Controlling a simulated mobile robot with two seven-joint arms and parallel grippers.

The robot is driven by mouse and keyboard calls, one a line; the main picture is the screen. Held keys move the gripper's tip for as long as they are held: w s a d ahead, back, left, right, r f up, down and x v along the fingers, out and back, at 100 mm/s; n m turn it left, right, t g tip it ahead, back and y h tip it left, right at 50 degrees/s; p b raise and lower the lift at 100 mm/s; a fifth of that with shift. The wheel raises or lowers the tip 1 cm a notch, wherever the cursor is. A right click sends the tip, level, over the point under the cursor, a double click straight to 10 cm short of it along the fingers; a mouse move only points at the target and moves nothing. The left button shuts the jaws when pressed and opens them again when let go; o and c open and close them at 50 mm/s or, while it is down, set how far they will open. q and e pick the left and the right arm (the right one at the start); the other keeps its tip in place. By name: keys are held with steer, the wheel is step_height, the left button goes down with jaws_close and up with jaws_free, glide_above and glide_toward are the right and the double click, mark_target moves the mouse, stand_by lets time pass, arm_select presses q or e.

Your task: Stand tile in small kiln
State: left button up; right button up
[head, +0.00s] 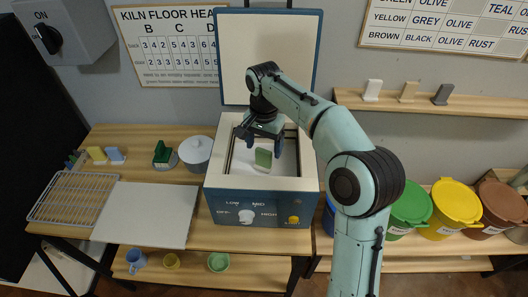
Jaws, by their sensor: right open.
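The small kiln (262,212) stands on the wooden bench in the head view, its lid (268,55) raised at the back. A green tile (263,158) stands upright on the pale floor inside the kiln, with a whitish strip at its foot. My right gripper (263,145) is open over the kiln chamber, its fingers spread just above and to either side of the tile. I see no contact between fingers and tile. My left gripper is not in view.
Small tiles stand on the wall shelf (430,103). Lidded buckets (455,203) line the right side.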

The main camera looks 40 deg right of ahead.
mark_target(264, 151)
step_height(264, 151, up, 7)
steer(key=shift+f+p, duration=0.1)
steer(key=shift+p, duration=0.65)
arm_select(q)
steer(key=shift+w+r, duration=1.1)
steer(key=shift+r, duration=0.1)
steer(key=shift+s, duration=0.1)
